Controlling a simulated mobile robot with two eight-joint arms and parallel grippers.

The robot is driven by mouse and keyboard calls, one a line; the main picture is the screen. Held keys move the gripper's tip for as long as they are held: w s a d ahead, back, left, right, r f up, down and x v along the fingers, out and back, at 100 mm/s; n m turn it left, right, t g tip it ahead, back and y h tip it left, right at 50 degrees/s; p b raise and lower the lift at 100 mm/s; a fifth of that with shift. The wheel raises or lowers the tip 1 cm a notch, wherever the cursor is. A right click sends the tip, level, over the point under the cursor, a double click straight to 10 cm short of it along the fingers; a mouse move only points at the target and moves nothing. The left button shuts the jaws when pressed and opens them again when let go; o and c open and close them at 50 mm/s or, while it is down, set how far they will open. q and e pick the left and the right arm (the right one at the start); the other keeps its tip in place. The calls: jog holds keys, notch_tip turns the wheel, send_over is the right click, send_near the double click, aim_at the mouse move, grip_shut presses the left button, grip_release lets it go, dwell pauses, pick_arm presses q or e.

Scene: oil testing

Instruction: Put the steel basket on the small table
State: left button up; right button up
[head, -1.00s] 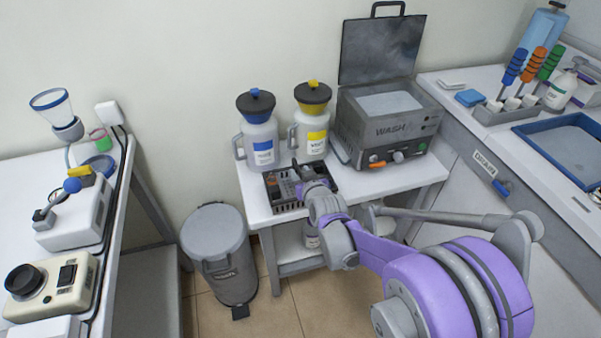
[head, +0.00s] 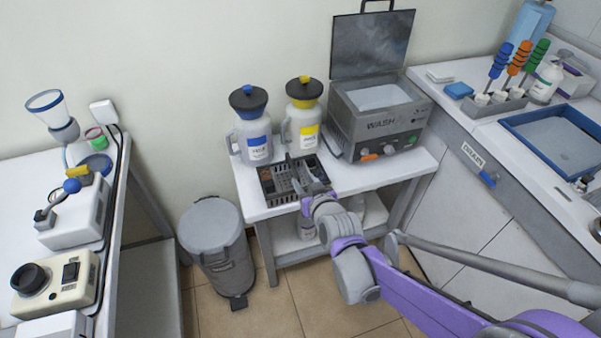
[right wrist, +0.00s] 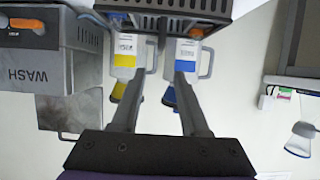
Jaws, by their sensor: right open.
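The steel basket (head: 267,188), dark grey with slotted sides, sits on the small white table (head: 365,184), at its front left, below the two jars. My right gripper (head: 300,174) is over the basket's right part, its fingers apart. In the right wrist view the basket (right wrist: 205,8) shows at the top edge, beyond the spread fingers of the right gripper (right wrist: 165,60). A thin dark bar stands near the fingertips there; I cannot tell whether it touches them. My left gripper is out of view.
A blue-labelled jar (head: 252,135) and a yellow-labelled jar (head: 303,125) stand behind the basket. The wash unit (head: 380,130), lid up, fills the table's back right. A grey bin (head: 217,240) stands left of the table. Bare tabletop lies right of the basket.

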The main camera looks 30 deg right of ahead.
jog(key=s+a+f+n+g+y, duration=0.1)
jog(key=s+a+f+g, duration=0.1)
jog(key=s+a, duration=0.2)
jog(key=s+a+f+g+y, duration=0.1)
jog(key=s+a+f+g, duration=0.1)
jog(key=s, duration=0.8)
jog(key=s+a+f+n+g+y, duration=0.1)
jog(key=s+a+g, duration=0.3)
jog(key=s+a, duration=0.2)
jog(key=shift+s+a+f+n, duration=0.3)
jog(key=shift+s+f, duration=0.1)
jog(key=shift+s, duration=0.15)
